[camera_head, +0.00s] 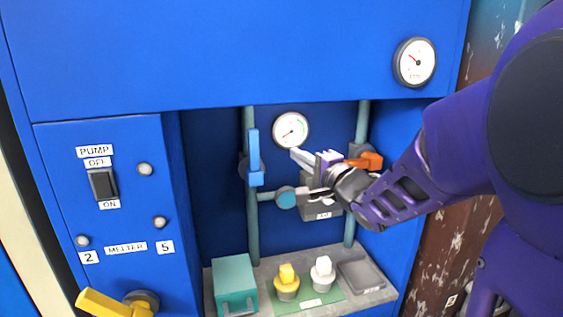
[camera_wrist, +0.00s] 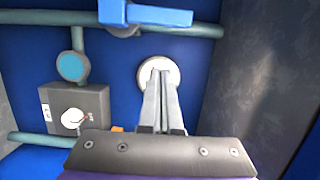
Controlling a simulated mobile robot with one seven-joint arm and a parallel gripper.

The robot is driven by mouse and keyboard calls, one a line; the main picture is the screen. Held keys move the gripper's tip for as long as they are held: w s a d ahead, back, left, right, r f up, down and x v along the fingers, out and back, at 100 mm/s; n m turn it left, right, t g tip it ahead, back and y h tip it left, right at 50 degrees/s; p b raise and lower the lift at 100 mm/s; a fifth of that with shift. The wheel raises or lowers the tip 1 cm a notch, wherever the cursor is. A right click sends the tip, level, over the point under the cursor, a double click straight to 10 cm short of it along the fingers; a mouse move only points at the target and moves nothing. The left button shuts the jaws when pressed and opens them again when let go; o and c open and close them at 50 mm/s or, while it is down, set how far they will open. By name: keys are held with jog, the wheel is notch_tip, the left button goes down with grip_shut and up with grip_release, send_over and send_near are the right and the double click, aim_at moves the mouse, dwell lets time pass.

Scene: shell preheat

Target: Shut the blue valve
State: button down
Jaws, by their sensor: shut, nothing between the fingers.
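The blue valve (camera_head: 254,158) has a blue lever that stands upright, in line with the vertical teal pipe on the left of the recess. In the wrist view the blue lever (camera_wrist: 158,15) lies along the pipe at the top edge, partly cut off. My gripper (camera_head: 294,153) is shut and empty, to the right of the lever and apart from it, below the small white gauge. In the wrist view my shut fingertips (camera_wrist: 160,72) overlap the white gauge face (camera_wrist: 150,66).
An orange handle (camera_head: 370,161) is on the right pipe (camera_head: 350,220), close to my wrist. A grey box (camera_head: 318,210) with a dial sits below my gripper, partly hidden.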

aim_at(254, 157)
jog(key=w+a+b, duration=0.1)
jog(key=w+a, duration=0.3)
jog(key=a, duration=0.2)
jog(key=shift+a, duration=0.2)
jog(key=shift+w+a+r, duration=0.1)
jog(key=shift+w, duration=0.05)
jog(key=shift+a+n, duration=0.1)
jog(key=shift+n, duration=0.2)
